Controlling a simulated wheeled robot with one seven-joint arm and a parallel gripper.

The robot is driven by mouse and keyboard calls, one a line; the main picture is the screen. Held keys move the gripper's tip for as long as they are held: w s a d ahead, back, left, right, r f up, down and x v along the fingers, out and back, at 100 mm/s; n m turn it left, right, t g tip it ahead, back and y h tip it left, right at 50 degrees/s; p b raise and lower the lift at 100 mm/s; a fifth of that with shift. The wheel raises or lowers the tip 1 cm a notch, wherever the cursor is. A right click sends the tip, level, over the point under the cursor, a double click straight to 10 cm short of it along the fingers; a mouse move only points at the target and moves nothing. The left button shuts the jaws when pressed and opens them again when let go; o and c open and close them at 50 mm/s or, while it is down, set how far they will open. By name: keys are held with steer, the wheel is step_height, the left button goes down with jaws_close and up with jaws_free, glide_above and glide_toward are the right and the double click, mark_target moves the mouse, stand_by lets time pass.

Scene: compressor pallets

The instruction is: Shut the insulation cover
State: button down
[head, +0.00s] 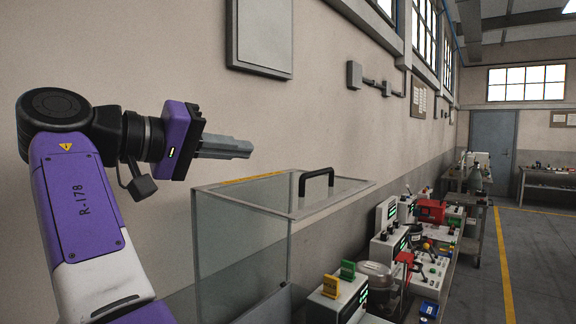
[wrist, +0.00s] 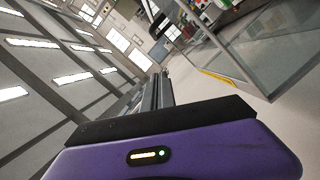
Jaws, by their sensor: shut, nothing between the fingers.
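The insulation cover appears to be the clear-walled box (head: 240,240) with grey edges beside the wall in the head view. Its top carries a black arched handle (head: 317,182) and a yellow strip along the back left edge. The top looks roughly flat, but I cannot tell whether it is fully seated. My gripper (head: 246,149) is shut and empty, pointing right, above and left of the handle and apart from it. In the wrist view the fingers (wrist: 160,82) are together, with the handle (wrist: 160,26) beyond them and the glass panel (wrist: 270,40) at upper right.
A bench with instruments (head: 400,240), a red case (head: 430,210) and green and yellow blocks (head: 340,280) lies right of the box. A grey wall panel (head: 260,38) hangs above. The floor aisle (head: 540,260) at right is clear.

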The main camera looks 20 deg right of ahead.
steer(key=p, duration=0.3)
glide_above(296, 193)
steer(key=w+a, duration=0.2)
steer(key=shift+w+f, duration=0.2)
steer(key=shift+f, duration=0.35)
steer(key=shift+s+d+f, duration=0.35)
steer(key=shift+s+f, duration=0.15)
steer(key=shift+f, duration=0.15)
steer(key=shift+s+d+f, duration=0.6)
steer(key=shift+s+f, duration=0.05)
steer(key=shift+s, duration=0.15)
